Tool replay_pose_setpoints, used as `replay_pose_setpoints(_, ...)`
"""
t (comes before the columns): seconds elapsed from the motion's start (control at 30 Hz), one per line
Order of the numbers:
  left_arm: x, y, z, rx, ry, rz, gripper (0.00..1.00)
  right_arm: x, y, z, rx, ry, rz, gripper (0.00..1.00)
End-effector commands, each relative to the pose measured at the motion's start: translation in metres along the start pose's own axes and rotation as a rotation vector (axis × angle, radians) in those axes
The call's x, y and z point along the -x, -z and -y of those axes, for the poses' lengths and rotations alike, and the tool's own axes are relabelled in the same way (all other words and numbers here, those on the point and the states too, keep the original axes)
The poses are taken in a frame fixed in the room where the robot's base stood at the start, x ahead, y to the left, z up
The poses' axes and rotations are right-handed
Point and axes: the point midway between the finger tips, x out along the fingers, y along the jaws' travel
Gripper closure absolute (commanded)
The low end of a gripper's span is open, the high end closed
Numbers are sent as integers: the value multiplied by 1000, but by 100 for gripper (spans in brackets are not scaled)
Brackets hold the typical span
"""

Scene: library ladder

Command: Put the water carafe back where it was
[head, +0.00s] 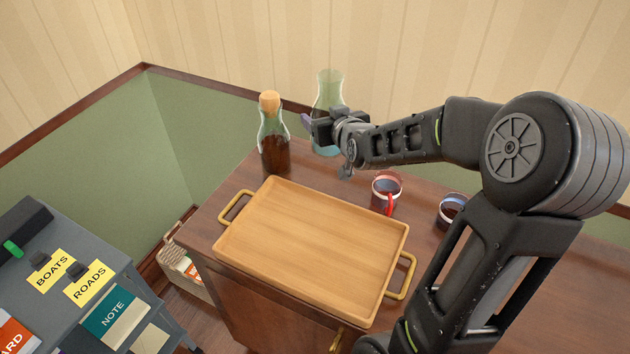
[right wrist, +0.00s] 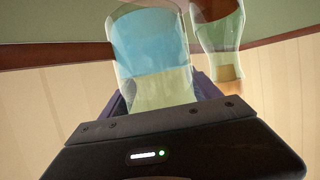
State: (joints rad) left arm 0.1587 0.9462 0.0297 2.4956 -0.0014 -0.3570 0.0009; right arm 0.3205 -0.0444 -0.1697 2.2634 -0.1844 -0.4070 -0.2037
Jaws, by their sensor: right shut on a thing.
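The water carafe (head: 329,88) is clear, greenish glass with pale blue water low inside. The carafe also shows in the right wrist view (right wrist: 152,55), between the fingers. My left gripper is not in view.
The corked bottle (head: 274,142) of dark liquid stands close left of the carafe. An empty wooden tray (head: 312,245) fills the front of the cabinet top (head: 235,190). A red-handled mug (head: 385,190) and another cup (head: 452,208) stand right of it. A grey desk (head: 95,265) is at left.

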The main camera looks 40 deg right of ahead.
Motion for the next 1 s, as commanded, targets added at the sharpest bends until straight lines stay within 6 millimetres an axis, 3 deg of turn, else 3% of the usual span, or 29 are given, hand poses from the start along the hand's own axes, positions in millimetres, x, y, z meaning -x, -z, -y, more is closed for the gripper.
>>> replay_pose_setpoints(0.27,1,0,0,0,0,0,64,0,3,0,0,0,-7,100)
replay_pose_setpoints(0.7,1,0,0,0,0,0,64,-20,-49,1,0,1,-4,100)
replay_pose_setpoints(1.0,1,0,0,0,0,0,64,-22,-51,1,1,0,-8,100)
